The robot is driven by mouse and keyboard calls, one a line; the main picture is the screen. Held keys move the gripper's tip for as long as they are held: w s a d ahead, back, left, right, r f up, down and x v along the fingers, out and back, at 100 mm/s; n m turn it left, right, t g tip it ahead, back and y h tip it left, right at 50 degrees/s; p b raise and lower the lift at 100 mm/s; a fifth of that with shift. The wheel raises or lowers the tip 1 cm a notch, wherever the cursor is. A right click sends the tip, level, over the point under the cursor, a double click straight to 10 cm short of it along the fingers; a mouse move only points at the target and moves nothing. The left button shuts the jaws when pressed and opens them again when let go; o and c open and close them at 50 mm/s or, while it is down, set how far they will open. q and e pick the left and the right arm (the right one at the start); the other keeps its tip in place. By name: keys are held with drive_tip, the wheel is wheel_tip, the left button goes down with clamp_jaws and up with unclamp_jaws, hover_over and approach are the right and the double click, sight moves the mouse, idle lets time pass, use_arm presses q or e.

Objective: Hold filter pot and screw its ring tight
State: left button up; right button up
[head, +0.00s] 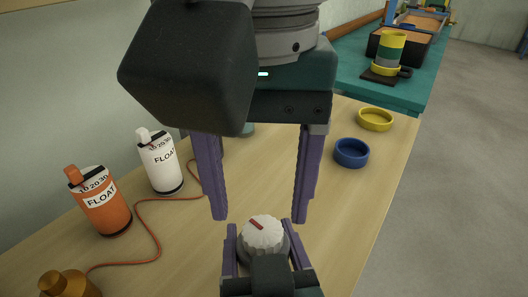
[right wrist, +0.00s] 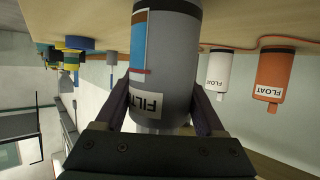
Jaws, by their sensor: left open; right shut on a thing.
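The grey filter pot (right wrist: 172,75) has a blue, brown and white label and shows upside down in the right wrist view. My right gripper (right wrist: 160,98) is shut on it, a finger on each side. Most of the pot's body is hidden in the head view.
An orange float (head: 103,210) and a white float (head: 164,172) stand at left, with an orange cord beside them. A brass piece (head: 65,285) is at bottom left. A blue ring (head: 351,154) and a yellow ring (head: 375,119) lie at right. The bench's right edge is near.

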use_arm(q)
drive_tip(key=shift+r, duration=0.5)
use_arm(e)
drive_tip(key=o, duration=1.5)
